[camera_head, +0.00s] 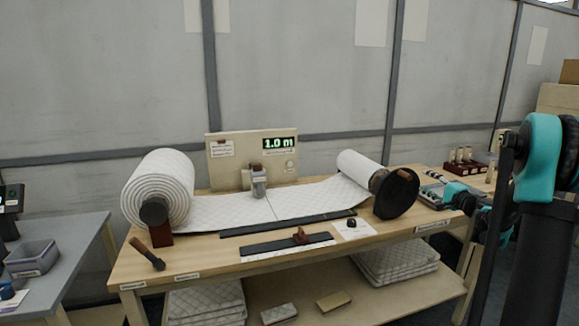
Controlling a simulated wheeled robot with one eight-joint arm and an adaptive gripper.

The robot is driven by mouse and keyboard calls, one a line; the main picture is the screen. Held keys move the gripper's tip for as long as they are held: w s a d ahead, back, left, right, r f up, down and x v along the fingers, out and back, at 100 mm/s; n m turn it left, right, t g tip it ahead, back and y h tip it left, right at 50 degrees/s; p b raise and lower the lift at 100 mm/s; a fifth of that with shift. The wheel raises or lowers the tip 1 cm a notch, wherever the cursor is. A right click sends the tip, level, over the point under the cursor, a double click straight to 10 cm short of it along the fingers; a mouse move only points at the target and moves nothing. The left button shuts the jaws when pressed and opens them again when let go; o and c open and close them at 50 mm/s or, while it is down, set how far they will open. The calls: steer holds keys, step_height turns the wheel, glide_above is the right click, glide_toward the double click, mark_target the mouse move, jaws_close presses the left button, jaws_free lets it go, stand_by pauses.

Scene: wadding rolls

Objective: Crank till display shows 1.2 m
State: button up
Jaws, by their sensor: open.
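The display (279,144) on the pale back panel reads 1.0 m in green. The crank (397,195) is a black disc with a brown knob (403,174) near its top, at the right end of the take-up roll (357,169). White quilted wadding (235,211) runs flat from the large roll (160,185) at left to the smaller roll. My gripper (436,196) is at the end of my teal-jointed arm, to the right of the crank and apart from it. It is small here, open, and its fingers are hard to make out.
The wooden bench (205,256) carries dark rulers (290,243), a dark-handled tool (147,254) and a spool rack (465,163) at back right. Wadding stacks (396,262) lie on the lower shelf. A grey table (75,245) with a bin stands at left.

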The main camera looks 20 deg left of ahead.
steer(key=v, duration=0.7)
steer(key=shift+s, duration=0.2)
steer(key=shift+d, duration=0.1)
stand_by(0.3)
steer(key=s+a+f+n+g+h, duration=0.25)
steer(key=s+a+f+g, duration=0.2)
steer(key=s, duration=0.65)
steer(key=s+a+f+n+g+h, duration=0.1)
steer(key=s+a+f+n+g, duration=0.4)
steer(key=s, duration=0.6)
steer(key=s+d+f+n+h, duration=0.1)
steer(key=s+d+f+h, duration=0.1)
steer(key=s+f, duration=0.2)
steer(key=s+d+f+n+h, duration=0.1)
steer(key=s+f, duration=0.3)
steer(key=s, duration=0.6)
steer(key=s+d+f+n+h, duration=0.1)
steer(key=s+d+f+h, duration=0.2)
steer(key=s, duration=0.3)
steer(key=shift+s+d+f+g+h, duration=0.4)
steer(key=shift+f+g+h, duration=0.05)
steer(key=shift+f+h, duration=0.1)
steer(key=shift+c, duration=0.4)
